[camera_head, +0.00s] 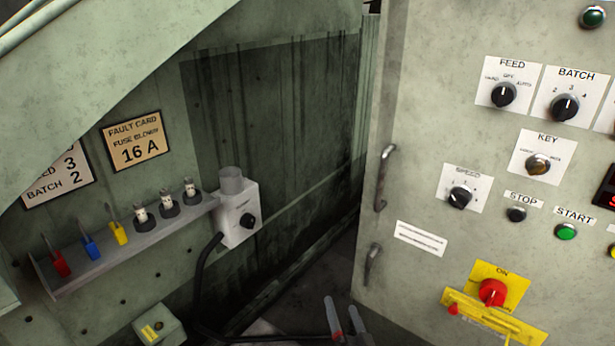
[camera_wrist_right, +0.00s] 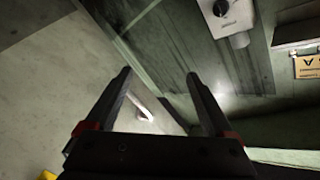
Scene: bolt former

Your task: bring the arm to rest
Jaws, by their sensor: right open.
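My right gripper (camera_head: 342,303) shows at the bottom edge of the head view, in front of the gap between the control cabinet and the green machine wall. Its two fingers stand apart with nothing between them. In the right wrist view the open fingers (camera_wrist_right: 159,76) reach up the picture, and no object is held. A pale bar, probably a cabinet handle (camera_wrist_right: 141,108), shows beyond and between the fingers; I cannot tell the distance. My left gripper is out of view.
The control cabinet (camera_head: 420,120) with switches and two handles (camera_head: 383,178) fills the right. At left, a shelf (camera_head: 150,246) holds fuses and coloured pieces beside a grey socket box (camera_head: 238,215) with a black cable. A small box (camera_head: 159,325) sits below.

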